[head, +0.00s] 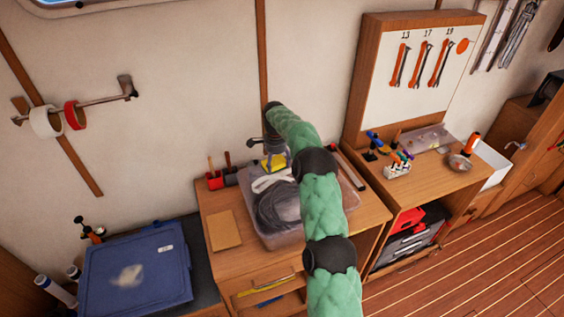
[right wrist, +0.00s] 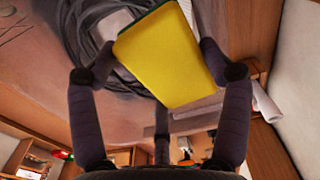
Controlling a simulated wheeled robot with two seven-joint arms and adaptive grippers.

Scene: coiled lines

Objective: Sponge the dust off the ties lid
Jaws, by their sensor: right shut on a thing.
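The blue lid (head: 150,262) lies at the lower left on a dark top, with a small white label and a pale dust patch (head: 127,276) near its middle. I take it for the ties lid; the label is too small to read. My right gripper (head: 273,156) is shut on a yellow sponge (right wrist: 165,55), which also shows in the head view (head: 276,164). It holds the sponge above the far side of the clear bin, to the right of and apart from the lid. My left gripper is not in view.
The clear bin (head: 270,240) on the wooden cabinet holds coiled grey and white lines (head: 283,208). A brown pad (head: 224,230) lies left of it. Red holders (head: 214,180) stand behind. Bottles (head: 72,272) stand left of the lid. Tape rolls hang on a wall bar (head: 95,103).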

